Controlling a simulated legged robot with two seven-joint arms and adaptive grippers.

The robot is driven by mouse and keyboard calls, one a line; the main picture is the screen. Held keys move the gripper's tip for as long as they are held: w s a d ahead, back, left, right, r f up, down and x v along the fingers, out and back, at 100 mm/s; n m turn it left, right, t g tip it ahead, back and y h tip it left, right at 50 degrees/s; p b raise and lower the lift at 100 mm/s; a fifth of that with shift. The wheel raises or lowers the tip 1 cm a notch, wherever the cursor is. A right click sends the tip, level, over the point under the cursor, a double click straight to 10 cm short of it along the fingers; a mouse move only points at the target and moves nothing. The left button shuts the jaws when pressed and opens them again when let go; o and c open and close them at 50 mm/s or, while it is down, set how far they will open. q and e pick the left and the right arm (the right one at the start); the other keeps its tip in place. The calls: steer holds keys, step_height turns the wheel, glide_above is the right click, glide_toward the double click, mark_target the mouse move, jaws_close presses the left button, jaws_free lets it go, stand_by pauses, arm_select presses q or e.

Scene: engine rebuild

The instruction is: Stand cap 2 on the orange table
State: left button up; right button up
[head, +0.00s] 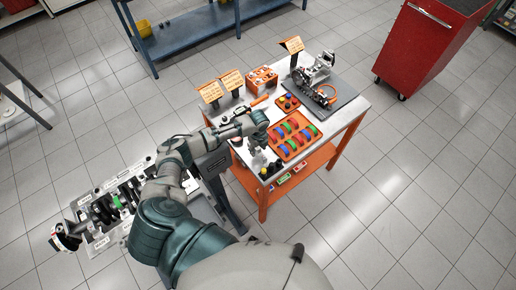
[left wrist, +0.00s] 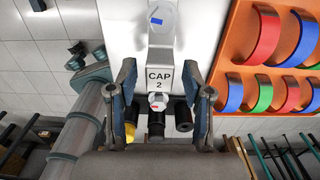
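Cap 2 (left wrist: 160,79) is a light grey metal piece with a "CAP 2" label and pale bolt-like heads at its ends. In the left wrist view it lies between the two fingers of my left gripper (left wrist: 163,82). The fingers are apart, with a slim gap showing beside the cap on the left. In the head view my left gripper (head: 257,152) is low over the left front part of the orange table's grey top (head: 236,115). There the cap is mostly hidden by the gripper. I cannot tell if its underside touches the table. My right gripper is not in view.
Black and yellow cylinders (left wrist: 130,131) stand close by the cap at the table edge. An orange tray (head: 303,148) of coloured bearing shells is to the right. A dark mat (head: 345,93) with an engine part lies farther back. An engine block (head: 95,215) is at the left.

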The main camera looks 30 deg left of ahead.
mark_target(258, 148)
arm_select(q)
step_height(258, 148, up, 12)
steer(key=b, duration=0.1)
steer(key=shift+r, duration=0.15)
stand_by(0.4)
stand_by(0.3)
